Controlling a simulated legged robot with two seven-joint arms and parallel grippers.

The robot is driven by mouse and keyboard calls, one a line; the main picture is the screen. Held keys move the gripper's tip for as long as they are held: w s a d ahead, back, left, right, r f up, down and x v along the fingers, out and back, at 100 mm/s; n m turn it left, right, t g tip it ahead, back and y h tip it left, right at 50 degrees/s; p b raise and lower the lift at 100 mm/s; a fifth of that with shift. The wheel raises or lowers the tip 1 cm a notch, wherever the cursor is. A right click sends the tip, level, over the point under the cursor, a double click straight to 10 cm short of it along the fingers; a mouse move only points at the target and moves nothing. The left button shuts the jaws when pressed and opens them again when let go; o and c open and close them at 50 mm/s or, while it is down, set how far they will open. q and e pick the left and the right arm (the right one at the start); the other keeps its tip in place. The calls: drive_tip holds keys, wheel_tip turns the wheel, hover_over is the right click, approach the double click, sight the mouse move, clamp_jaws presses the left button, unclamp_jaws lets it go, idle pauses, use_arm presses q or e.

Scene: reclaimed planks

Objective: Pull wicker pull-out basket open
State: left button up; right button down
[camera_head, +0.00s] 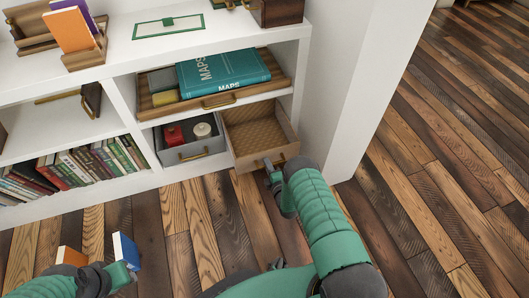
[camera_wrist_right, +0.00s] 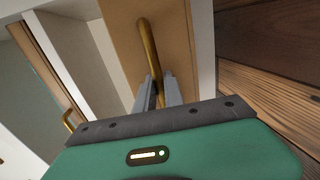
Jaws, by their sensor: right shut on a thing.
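The wicker basket (camera_head: 258,127), a tan woven-bottomed pull-out box, juts partway out of the lower right bay of the white shelf unit. It looks empty. My right gripper (camera_head: 271,170) is at its front. In the right wrist view, the grey fingers (camera_wrist_right: 158,95) are shut on the basket's curved brass handle (camera_wrist_right: 148,45) against the tan front panel. My left gripper (camera_head: 105,274) is low at the left, away from the basket, its fingers not clear.
A grey bin (camera_head: 190,152) with a red item stands directly left of the basket. Above is a wooden tray (camera_head: 220,99) with a teal MAPS book (camera_head: 222,73). A white side panel (camera_head: 337,80) is close right. Orange and blue objects (camera_head: 126,250) are by my left gripper.

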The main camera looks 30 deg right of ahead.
drive_tip(key=f+p+v, duration=0.1)
drive_tip(key=p+v, duration=0.2)
drive_tip(key=v, duration=0.5)
drive_tip(key=shift+s+f, duration=0.4)
drive_tip(key=shift+a, duration=0.1)
drive_tip(key=c, duration=1.5)
unclamp_jaws()
drive_tip(key=shift+w, duration=0.1)
drive_tip(key=shift+o, duration=0.2)
